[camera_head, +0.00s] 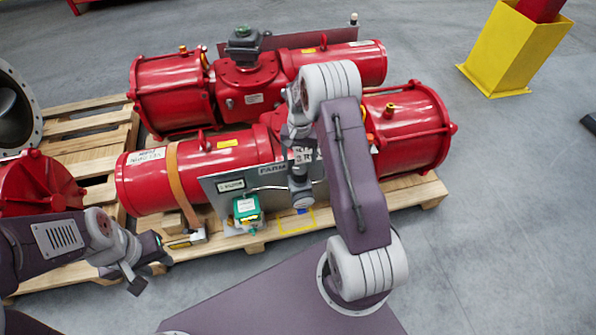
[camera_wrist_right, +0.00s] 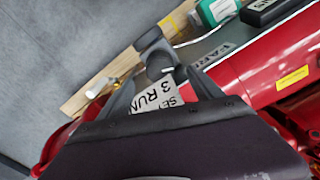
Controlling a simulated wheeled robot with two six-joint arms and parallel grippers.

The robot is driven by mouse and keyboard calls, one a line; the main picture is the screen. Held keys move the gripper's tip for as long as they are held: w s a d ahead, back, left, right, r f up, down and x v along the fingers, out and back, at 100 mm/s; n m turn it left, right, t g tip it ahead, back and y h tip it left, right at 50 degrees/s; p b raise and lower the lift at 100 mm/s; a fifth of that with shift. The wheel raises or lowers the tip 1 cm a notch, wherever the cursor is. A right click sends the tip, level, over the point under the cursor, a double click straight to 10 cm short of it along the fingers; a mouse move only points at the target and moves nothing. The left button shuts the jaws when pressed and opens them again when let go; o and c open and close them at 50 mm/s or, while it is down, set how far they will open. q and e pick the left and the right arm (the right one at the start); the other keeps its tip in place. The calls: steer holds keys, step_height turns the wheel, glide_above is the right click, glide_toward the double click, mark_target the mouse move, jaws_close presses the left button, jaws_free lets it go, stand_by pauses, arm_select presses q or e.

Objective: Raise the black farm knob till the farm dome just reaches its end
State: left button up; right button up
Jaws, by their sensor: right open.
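The grey panel marked FARM (camera_head: 225,205) stands at the front of the near red actuator. A dark, rounded knob-like part (camera_wrist_right: 149,39) sits on a paler grey cylindrical body in the right wrist view. In the head view this fitting (camera_head: 300,188) hangs at the panel, below my right gripper. I cannot tell knob from dome there. My right gripper (camera_head: 297,138) is open; its fingers (camera_wrist_right: 160,85) show on either side of a "SET 3 RUN" label (camera_wrist_right: 158,97), with the knob-like part beyond the tips. My left gripper (camera_head: 150,265) is open and empty at lower left.
A yellow outlined rectangle (camera_head: 297,222) lies below the fitting. Red actuators rest on wooden pallets (camera_head: 425,190).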

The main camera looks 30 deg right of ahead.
mark_target(300, 169)
step_height(300, 169, down, 7)
steer(key=shift+f+b, duration=0.1)
steer(key=shift+b, duration=0.9)
